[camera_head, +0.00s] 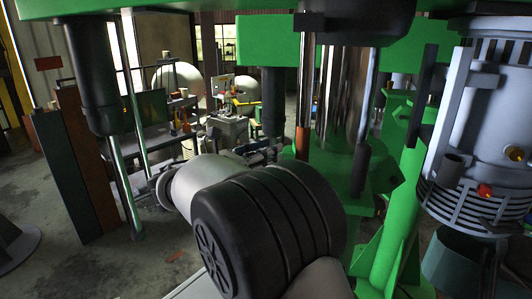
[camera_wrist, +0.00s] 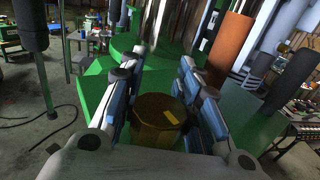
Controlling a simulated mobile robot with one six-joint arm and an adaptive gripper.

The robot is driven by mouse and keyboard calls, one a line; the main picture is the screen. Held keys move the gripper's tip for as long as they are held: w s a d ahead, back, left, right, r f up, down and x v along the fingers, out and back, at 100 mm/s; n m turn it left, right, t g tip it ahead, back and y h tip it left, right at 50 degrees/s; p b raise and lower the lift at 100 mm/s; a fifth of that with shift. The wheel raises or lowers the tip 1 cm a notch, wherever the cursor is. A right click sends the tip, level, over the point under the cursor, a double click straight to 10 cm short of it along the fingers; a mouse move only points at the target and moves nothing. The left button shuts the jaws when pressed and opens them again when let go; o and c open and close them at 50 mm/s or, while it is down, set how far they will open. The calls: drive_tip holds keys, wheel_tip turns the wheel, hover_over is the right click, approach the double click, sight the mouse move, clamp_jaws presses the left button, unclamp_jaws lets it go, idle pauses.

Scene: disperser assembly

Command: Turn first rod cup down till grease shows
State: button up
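My gripper (camera_wrist: 163,62) shows in the wrist view with its two blue-and-grey fingers apart. A brownish-gold round cup (camera_wrist: 158,122) with a small yellow mark on top lies between the fingers, near their base. I cannot tell whether the fingers touch its sides. No grease can be made out on it. In the head view my arm covers the cup and most of my gripper (camera_head: 262,153). Bright metal rods (camera_head: 340,85) stand upright in the green machine (camera_head: 385,190) behind my arm.
An orange-brown post (camera_wrist: 229,47) stands close to the right finger. A large grey motor (camera_head: 485,120) hangs at the right of the head view. A dark column (camera_head: 92,75) and a thin metal post (camera_head: 122,185) stand at the left. Open floor (camera_head: 160,270) lies at lower left.

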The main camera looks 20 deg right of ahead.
clamp_jaws()
drive_tip(key=shift+r+g+p, duration=0.1)
drive_tip(key=shift+g+p, duration=0.2)
drive_tip(key=shift+p, duration=0.3)
drive_tip(key=m+g+p, duration=0.1)
drive_tip(key=p, duration=0.1)
drive_tip(key=m+g+h+p, duration=0.1)
drive_tip(key=g+p, duration=0.1)
drive_tip(key=shift+s+d+r+m+h+p, duration=0.2)
drive_tip(key=shift+s+m+h+p, duration=0.1)
drive_tip(key=shift+s+m+p, duration=0.1)
drive_tip(key=m+g+p, duration=0.1)
drive_tip(key=g+p, duration=0.1)
drive_tip(key=m+g+p, duration=0.1)
drive_tip(key=g+p, duration=0.1)
drive_tip(key=shift+s+f+h, duration=0.1)
drive_tip(key=shift+s+h, duration=0.2)
drive_tip(key=shift+s, duration=0.1)
drive_tip(key=shift+s+f+m+g+p, duration=0.1)
drive_tip(key=shift+s+m+g+p, duration=0.1)
drive_tip(key=shift+m+g+p, duration=0.6)
drive_tip(key=shift+f, duration=0.1)
drive_tip(key=shift+o, duration=2.1)
unclamp_jaws()
